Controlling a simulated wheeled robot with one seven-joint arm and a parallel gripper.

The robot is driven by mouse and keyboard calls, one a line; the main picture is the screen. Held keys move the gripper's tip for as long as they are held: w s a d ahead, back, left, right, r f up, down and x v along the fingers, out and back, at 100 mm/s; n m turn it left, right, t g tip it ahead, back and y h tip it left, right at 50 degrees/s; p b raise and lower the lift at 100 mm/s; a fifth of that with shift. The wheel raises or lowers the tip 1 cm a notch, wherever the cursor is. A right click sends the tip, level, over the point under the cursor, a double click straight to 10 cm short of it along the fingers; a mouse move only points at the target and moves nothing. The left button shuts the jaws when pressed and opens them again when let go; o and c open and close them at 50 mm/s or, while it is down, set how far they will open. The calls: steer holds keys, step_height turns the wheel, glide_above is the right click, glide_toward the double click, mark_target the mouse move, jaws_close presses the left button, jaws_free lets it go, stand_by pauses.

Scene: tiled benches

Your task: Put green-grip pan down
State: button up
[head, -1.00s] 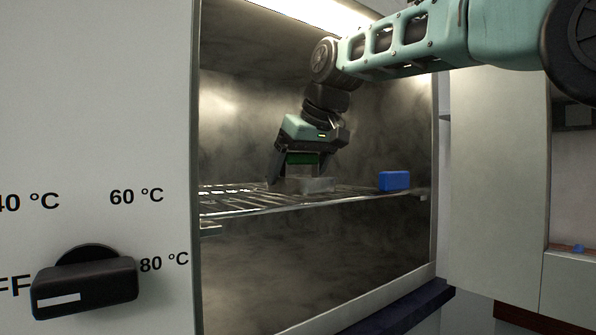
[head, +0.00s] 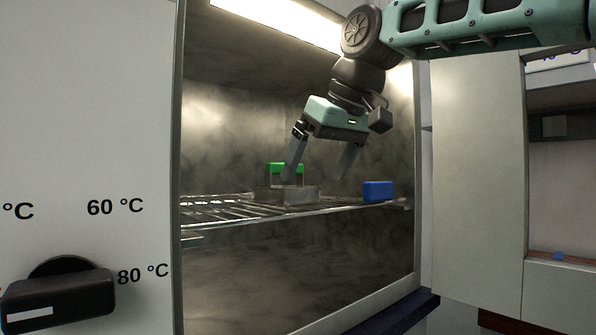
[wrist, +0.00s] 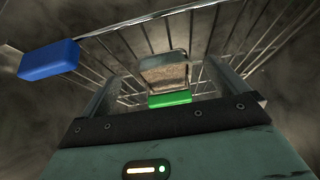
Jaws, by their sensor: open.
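The green-grip pan is a small grey metal tray (head: 298,196) with a green grip (head: 285,168) raised above it. It rests on the wire rack (head: 230,208) inside the heated cabinet. In the wrist view the pan (wrist: 163,72) and its green grip (wrist: 170,99) lie ahead, between the lines of my fingers. My gripper (head: 318,178) is open and empty, above the pan and a little to its right in the head view. The left finger overlaps the pan in that view, so I cannot tell whether it touches.
A blue block (head: 378,190) sits on the rack right of the pan; it also shows in the wrist view (wrist: 48,60). The cabinet's open door (head: 477,180) stands at right. A temperature knob (head: 58,298) is on the front panel at left. The rack's left part is bare.

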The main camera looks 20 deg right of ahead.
steer(key=s, duration=0.1)
steer(key=s+d, duration=0.1)
steer(key=s, duration=0.1)
steer(key=shift+s, duration=0.15)
stand_by(0.5)
